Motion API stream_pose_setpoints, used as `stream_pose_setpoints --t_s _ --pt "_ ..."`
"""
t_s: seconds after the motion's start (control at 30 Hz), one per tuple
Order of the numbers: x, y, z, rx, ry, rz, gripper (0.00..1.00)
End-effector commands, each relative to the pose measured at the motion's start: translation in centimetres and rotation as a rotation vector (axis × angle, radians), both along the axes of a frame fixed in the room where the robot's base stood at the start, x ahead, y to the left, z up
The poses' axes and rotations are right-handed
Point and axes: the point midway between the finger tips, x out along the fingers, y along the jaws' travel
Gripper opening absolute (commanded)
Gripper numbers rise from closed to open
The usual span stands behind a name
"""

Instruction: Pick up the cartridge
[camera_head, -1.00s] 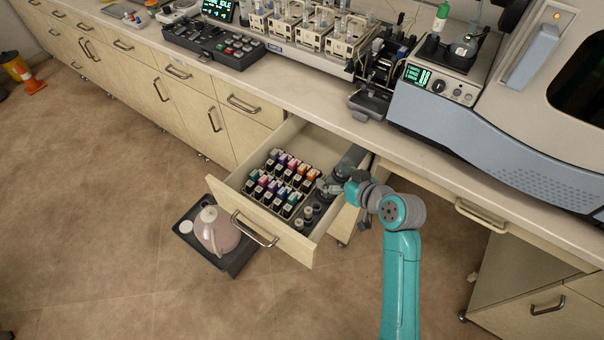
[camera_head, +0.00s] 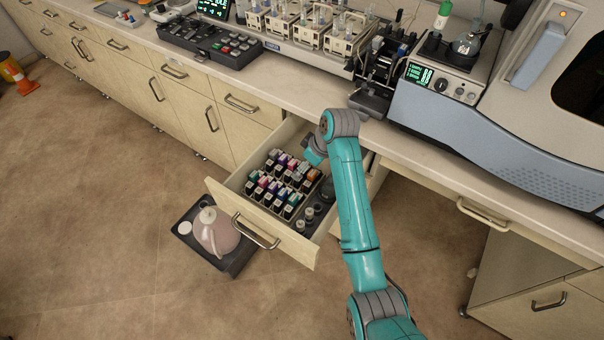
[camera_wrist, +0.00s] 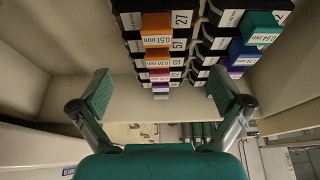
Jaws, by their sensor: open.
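Several black cartridges (camera_head: 272,184) with coloured caps and white labels stand in rows in the open drawer. The wrist view shows two rows close up. One row has orange caps (camera_wrist: 157,40), then pink and purple ones. The other has a teal cap (camera_wrist: 262,27), a blue one (camera_wrist: 244,54) and a purple one. Which cartridge the task means, I cannot tell. My gripper (camera_wrist: 161,92) is open and empty, its fingers spread to either side of the orange-capped row's lower end in the wrist view. In the head view the arm hides the fingers.
The open drawer (camera_head: 275,236) has walls close around the cartridges. Small jars (camera_head: 307,218) stand near its right side. The worktop (camera_head: 290,95) overhangs the back. Below the drawer lies a dark tray (camera_head: 240,258) with a pinkish kettle-like vessel (camera_head: 212,232).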

Motion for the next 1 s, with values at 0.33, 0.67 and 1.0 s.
stream_pose_setpoints --t_s 0.33,0.67,1.0 --pt "0.5 0.7 -2.8 0.001 0.001 -0.001 1.00" --pt "1.3 1.7 -6.0 0.001 -0.002 0.000 1.00" --pt "1.3 1.7 -6.1 0.002 -0.002 0.000 0.72"
